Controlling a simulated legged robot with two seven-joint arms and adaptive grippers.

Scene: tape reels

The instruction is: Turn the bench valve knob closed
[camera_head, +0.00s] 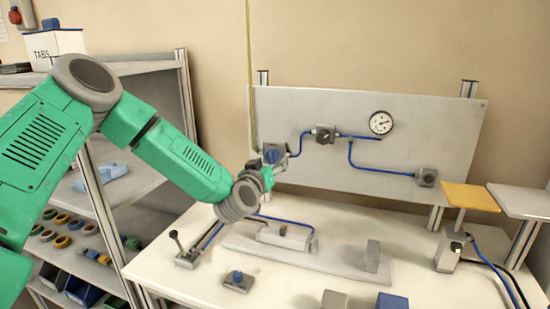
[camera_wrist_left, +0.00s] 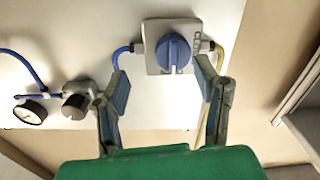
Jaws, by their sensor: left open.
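A round blue valve knob (camera_wrist_left: 173,51) with a raised bar sits on a grey square plate (camera_wrist_left: 155,68) on the upright panel. In the head view the knob (camera_head: 271,155) is partly hidden by my left gripper (camera_head: 280,168). In the left wrist view my left gripper (camera_wrist_left: 161,68) is open, with one finger on each side of the knob's lower part. The fingers look apart from the knob; the exact depth gap is hard to judge. The bar looks roughly upright in that view. My right gripper is not in view.
The panel (camera_head: 420,120) also carries a black knob (camera_head: 324,134), a gauge (camera_head: 381,122) and blue tubes. On the bench (camera_head: 200,283) stand a lever (camera_head: 176,241), a blue-topped block (camera_head: 237,280) and a yellow plate (camera_head: 470,197). A shelf (camera_head: 125,185) is at left.

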